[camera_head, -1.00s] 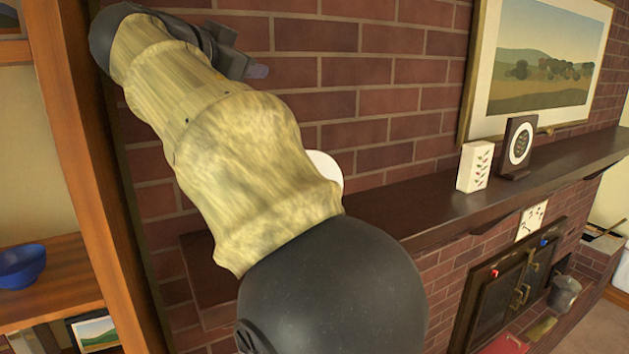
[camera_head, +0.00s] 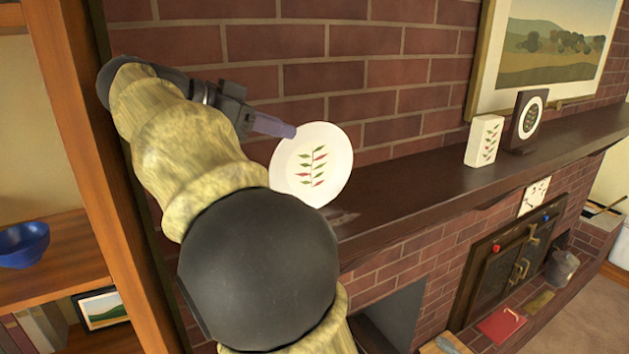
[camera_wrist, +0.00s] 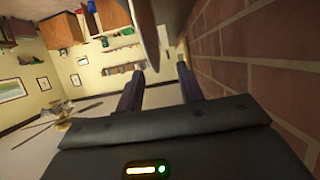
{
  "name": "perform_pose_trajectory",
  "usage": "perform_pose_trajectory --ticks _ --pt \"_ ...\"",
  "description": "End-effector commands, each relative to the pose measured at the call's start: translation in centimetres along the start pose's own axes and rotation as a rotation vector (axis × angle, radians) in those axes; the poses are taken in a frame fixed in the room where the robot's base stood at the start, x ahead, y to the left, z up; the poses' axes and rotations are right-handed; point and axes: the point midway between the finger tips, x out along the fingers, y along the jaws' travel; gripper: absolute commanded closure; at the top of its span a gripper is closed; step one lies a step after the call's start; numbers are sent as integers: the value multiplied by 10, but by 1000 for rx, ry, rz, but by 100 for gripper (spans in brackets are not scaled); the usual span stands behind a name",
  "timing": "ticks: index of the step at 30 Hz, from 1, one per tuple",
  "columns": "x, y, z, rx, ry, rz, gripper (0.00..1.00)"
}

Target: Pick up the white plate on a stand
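The white plate (camera_head: 325,175) has red and green leaves on it and leans upright at the left end of the dark mantel. No stand is clearly visible under it. My gripper (camera_head: 292,131) is at the plate's upper left rim in the head view. In the wrist view, the two fingers of my gripper (camera_wrist: 161,70) are spread apart. A pale edge-on shape, apparently the plate (camera_wrist: 147,32), reaches between the fingertips. I cannot tell whether either finger touches it.
The brick wall (camera_wrist: 228,50) runs close along the right finger. The mantel (camera_head: 420,190) holds a white block (camera_head: 485,140) and a dark framed plaque (camera_head: 526,122) farther right. A wooden shelf (camera_head: 75,245) with a blue bowl (camera_head: 24,244) stands at left.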

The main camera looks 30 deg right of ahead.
Motion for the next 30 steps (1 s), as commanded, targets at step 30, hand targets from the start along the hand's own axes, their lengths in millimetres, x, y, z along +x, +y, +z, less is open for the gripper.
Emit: perform_pose_trajectory --ticks 30 --pt "48 4 -8 -1 0 3 63"
